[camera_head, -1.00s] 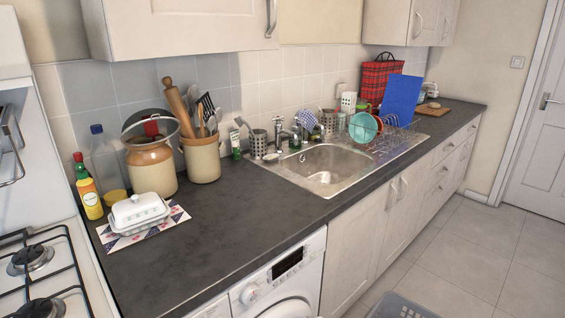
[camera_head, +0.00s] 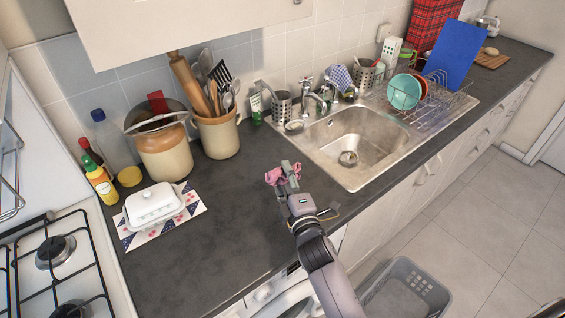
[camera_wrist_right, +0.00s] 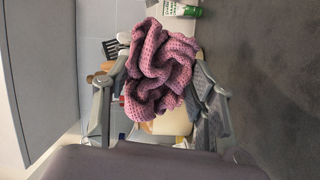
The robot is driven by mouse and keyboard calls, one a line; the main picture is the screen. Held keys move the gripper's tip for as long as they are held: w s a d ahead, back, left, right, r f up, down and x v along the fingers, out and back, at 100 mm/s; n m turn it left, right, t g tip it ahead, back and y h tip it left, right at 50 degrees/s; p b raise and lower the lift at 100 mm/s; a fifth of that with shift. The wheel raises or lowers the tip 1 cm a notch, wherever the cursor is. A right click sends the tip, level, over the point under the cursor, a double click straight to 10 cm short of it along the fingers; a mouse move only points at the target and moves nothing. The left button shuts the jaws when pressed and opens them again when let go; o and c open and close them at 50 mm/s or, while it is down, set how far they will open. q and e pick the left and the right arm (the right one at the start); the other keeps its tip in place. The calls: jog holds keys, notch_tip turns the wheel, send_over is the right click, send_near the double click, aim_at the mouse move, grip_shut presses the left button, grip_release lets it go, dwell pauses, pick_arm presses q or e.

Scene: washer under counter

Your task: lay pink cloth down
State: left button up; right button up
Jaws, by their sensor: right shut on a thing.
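My right gripper (camera_head: 286,174) reaches in over the dark counter (camera_head: 215,225), left of the sink. It is shut on a crumpled pink cloth (camera_head: 275,175), which sticks out to the left of the fingers. In the right wrist view the knitted cloth (camera_wrist_right: 162,68) is bunched between the two fingers of the right gripper (camera_wrist_right: 160,105). The cloth appears held above the counter; how high is hard to tell. My left gripper is not in view.
The sink (camera_head: 345,140) lies to the right. A white butter dish (camera_head: 153,204) on a patterned mat, a utensil crock (camera_head: 217,135) and a lidded jar (camera_head: 163,150) stand left and behind. A grey basket (camera_head: 405,290) is on the floor. The counter's front middle is clear.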

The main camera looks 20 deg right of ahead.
jog(key=shift+s+f+b, duration=0.15)
jog(key=shift+f+b, duration=0.35)
jog(key=shift+b, duration=0.05)
notch_tip(320, 180, down, 6)
jog(key=b, duration=0.5)
jog(key=shift+r, duration=0.2)
jog(key=shift+f+b, duration=0.65)
jog(key=shift+b, duration=0.1)
jog(key=o, duration=1.4)
jog(key=shift+s, duration=0.1)
jog(key=s, duration=1.2)
